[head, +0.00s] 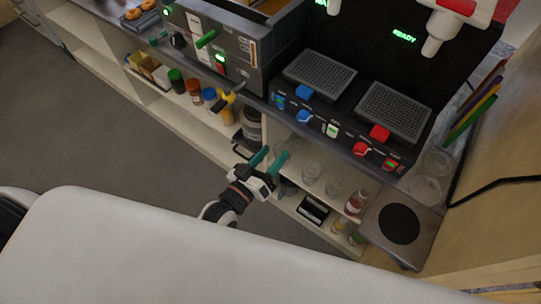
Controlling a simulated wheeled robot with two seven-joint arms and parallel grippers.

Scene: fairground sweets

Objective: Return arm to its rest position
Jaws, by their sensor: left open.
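My left gripper (268,163) shows near the middle of the head view, with teal fingers set apart and nothing between them. It is in front of the lower shelves, below the machine with two grates. Its wrist is white and black with a brown band, and the arm drops behind the large white surface at the bottom. My right gripper is not in view.
A black machine (345,122) with two grates (319,75) stands on the counter. A grey appliance (216,45) stands to its left. Shelves below hold jars (193,90), clear glasses (312,174) and bottles (356,202). A round black plate (399,224) is at the right. Grey floor (110,140) is clear at left.

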